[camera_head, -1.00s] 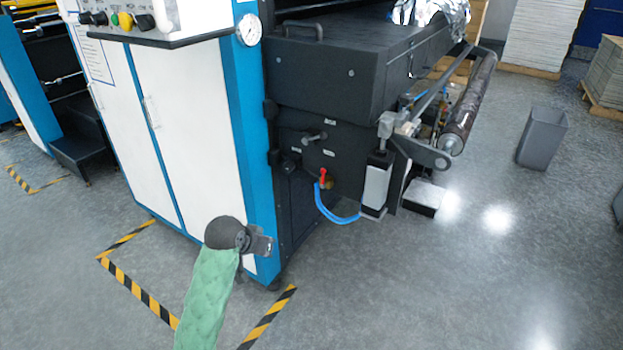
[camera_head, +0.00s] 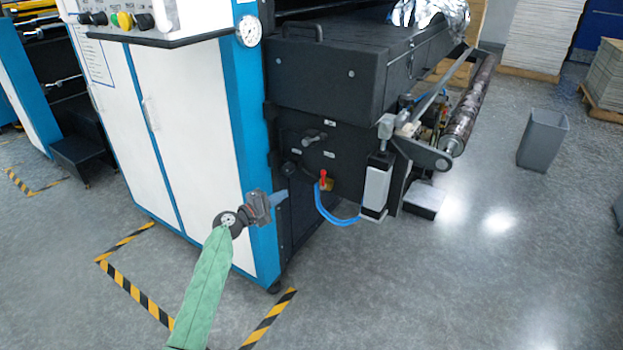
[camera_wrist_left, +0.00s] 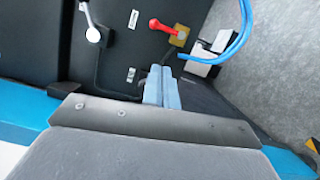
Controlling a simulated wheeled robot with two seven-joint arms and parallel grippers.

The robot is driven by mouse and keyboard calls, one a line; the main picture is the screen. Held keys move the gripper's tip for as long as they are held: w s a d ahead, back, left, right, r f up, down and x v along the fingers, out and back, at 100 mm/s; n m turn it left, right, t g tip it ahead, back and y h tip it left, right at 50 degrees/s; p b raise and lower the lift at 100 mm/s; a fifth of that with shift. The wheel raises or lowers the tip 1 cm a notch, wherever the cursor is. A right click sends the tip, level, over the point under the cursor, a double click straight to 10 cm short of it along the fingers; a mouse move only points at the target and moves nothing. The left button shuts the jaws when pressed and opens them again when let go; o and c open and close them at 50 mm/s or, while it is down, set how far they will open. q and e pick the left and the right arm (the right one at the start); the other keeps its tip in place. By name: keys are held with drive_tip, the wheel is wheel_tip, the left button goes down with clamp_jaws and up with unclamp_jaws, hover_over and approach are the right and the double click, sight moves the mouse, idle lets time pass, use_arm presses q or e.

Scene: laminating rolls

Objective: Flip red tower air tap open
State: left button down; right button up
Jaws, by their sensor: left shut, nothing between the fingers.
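The red air tap (camera_head: 323,178) sits on a brass fitting low on the black side panel of the machine, with blue hoses at it. In the left wrist view the red tap handle (camera_wrist_left: 163,27) slants from the brass fitting toward the upper left. My left gripper (camera_head: 280,198) is in front of the blue corner post, to the left of the tap and a little lower. In the left wrist view its blue-grey fingers (camera_wrist_left: 162,88) are together and empty, apart from the tap and pointing toward the panel. My right gripper does not show.
A grey metal lever (camera_wrist_left: 92,30) stands out from the panel beside the tap. Blue hoses (camera_head: 335,216) loop from the tap to a white and black unit (camera_head: 376,185). The blue corner post (camera_head: 262,150) is close to my left gripper. Open floor lies in front.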

sight(323, 180)
use_arm(q)
drive_tip(key=shift+w+a+r+n+t, duration=0.35)
drive_tip(key=shift+n+t, duration=0.15)
drive_tip(key=shift+n, duration=0.4)
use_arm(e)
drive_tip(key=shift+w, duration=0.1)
